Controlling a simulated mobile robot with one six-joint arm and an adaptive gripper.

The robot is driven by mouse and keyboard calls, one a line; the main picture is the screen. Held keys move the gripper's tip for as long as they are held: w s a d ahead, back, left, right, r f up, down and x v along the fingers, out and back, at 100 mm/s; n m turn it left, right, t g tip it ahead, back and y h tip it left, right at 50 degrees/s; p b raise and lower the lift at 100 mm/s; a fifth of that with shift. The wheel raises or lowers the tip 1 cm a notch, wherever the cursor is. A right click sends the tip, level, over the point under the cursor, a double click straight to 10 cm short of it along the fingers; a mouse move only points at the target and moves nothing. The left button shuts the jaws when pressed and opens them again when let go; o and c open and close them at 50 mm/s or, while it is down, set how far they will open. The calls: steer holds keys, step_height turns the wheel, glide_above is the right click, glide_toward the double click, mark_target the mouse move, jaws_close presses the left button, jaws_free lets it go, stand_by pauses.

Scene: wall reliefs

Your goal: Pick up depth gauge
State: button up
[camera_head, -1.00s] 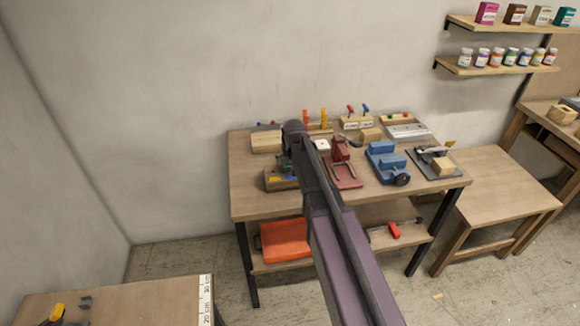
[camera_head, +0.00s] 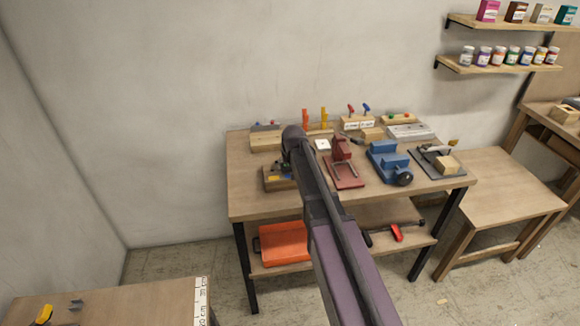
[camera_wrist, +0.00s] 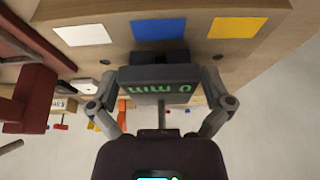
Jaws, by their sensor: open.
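A dark block with green characters, apparently the depth gauge (camera_wrist: 147,87), shows in the wrist view beside a wooden block (camera_wrist: 120,15) with white, blue and yellow patches. My gripper (camera_wrist: 160,92) is open, with one finger at each side of the dark block. I cannot tell whether the fingers touch it. The wooden block (camera_head: 273,184) shows at the left front of the workbench.
The workbench (camera_head: 245,205) also holds a red clamp-like tool (camera_head: 343,172), a blue vise (camera_head: 388,162) and a grey-based fixture (camera_head: 430,160), close to the right of my arm. An orange case (camera_head: 283,245) lies on the lower shelf. Bare floor lies left of the bench.

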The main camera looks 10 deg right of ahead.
stand_by(0.4)
steer(key=c, duration=1.1)
steer(key=shift+r, duration=0.15)
step_height(320, 180, up, 4)
steer(key=p, duration=0.3)
steer(key=shift+f+p, duration=0.25)
steer(key=shift+p, duration=0.15)
steer(key=s+r+p, duration=0.1)
steer(key=s, duration=1.5)
steer(key=shift+r, duration=0.1)
